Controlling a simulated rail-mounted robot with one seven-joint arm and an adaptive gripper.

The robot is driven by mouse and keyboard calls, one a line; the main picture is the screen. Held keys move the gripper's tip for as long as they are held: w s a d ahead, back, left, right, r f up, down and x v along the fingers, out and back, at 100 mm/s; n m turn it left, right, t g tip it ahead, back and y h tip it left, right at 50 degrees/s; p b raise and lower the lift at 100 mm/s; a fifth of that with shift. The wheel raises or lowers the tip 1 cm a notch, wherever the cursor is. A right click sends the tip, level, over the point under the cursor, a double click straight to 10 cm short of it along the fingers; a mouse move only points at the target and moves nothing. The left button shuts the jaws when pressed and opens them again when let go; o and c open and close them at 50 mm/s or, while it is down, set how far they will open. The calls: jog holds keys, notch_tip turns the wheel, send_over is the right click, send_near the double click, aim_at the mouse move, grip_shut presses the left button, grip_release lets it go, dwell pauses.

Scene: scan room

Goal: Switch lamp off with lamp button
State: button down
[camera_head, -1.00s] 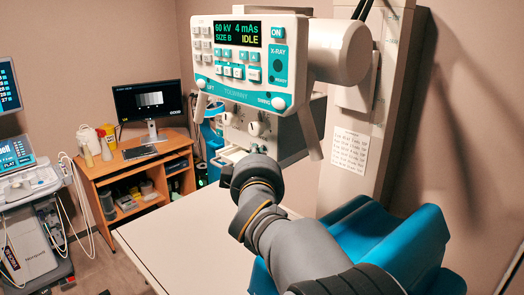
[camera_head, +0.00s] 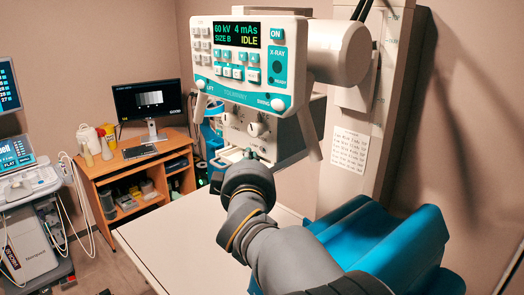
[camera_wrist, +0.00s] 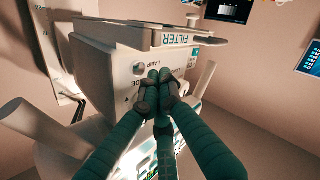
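The lamp button (camera_wrist: 139,67) is a small round knob beside the printed word LAMP on the pale front of the X-ray collimator box (camera_wrist: 118,62) in the wrist view. My gripper (camera_wrist: 158,78) has dark green fingers with their tips drawn together. The tips are right in front of that panel, just to the right of the lamp button. I cannot tell whether they touch the panel. In the head view the collimator box (camera_head: 290,135) hangs under the control console, and my arm hides most of the gripper. Whether the lamp is lit is unclear.
The control console (camera_head: 250,62) with an IDLE display is above the box. A FILTER-labelled ledge (camera_wrist: 178,40) projects beside the panel. A white table top (camera_head: 185,240) lies below, and a blue cushioned piece (camera_head: 385,240) is at the right. A wooden desk (camera_head: 140,180) stands behind.

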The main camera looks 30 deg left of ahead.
jog(key=shift+s+a+p, duration=0.2)
jog(key=shift+s+a, duration=0.05)
jog(key=shift+s, duration=0.85)
jog(key=shift+s+a+p, duration=0.2)
jog(key=shift+s+a, duration=0.05)
jog(key=shift+s, duration=0.8)
jog(key=shift+w, duration=0.1)
jog(key=s, duration=0.3)
jog(key=shift+s+a, duration=0.4)
jog(key=shift+s+r, duration=0.1)
